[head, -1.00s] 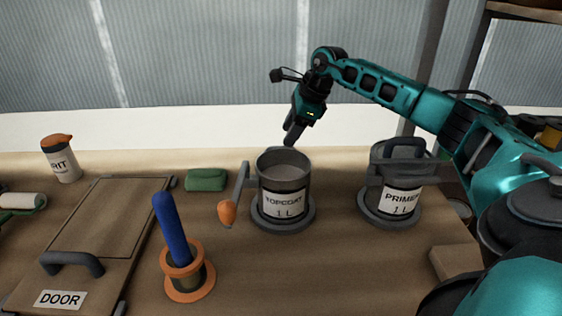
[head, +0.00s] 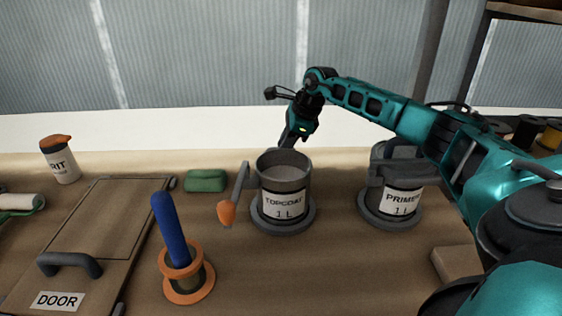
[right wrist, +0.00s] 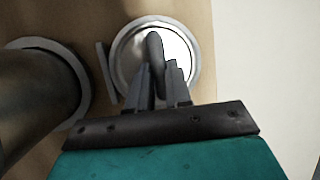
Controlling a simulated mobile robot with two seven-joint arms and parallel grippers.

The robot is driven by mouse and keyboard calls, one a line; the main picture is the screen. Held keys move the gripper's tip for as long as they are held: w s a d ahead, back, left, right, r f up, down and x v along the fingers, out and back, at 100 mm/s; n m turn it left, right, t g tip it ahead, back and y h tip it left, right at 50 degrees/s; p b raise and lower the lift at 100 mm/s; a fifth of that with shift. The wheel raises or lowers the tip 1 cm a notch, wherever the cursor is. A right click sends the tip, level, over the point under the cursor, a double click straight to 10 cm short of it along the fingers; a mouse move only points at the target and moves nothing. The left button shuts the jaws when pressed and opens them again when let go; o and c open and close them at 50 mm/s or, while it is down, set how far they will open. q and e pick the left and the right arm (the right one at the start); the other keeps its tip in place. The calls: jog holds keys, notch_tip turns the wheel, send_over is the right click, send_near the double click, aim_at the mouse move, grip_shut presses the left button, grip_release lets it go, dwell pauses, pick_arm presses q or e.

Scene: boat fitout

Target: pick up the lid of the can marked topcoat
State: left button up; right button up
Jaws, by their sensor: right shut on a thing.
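The topcoat can (head: 283,190) stands upright and open on a grey round base, its label facing me. In the right wrist view a bright silver round lid (right wrist: 183,50) with a dark bar handle (right wrist: 154,44) lies beside the can (right wrist: 35,100). My right gripper (head: 283,143) is just behind the can in the head view, where the can hides the lid. In the right wrist view its fingers (right wrist: 162,75) are shut on the lid's handle. I cannot tell whether the lid is clear of the surface. My left gripper is not in view.
A green block (head: 205,181), a blue-handled brush in an orange holder (head: 187,284) and a door panel (head: 110,225) lie left.

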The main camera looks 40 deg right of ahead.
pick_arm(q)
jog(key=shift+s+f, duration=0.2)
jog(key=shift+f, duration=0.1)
pick_arm(e)
grip_shut()
jog(key=shift+r, duration=0.1)
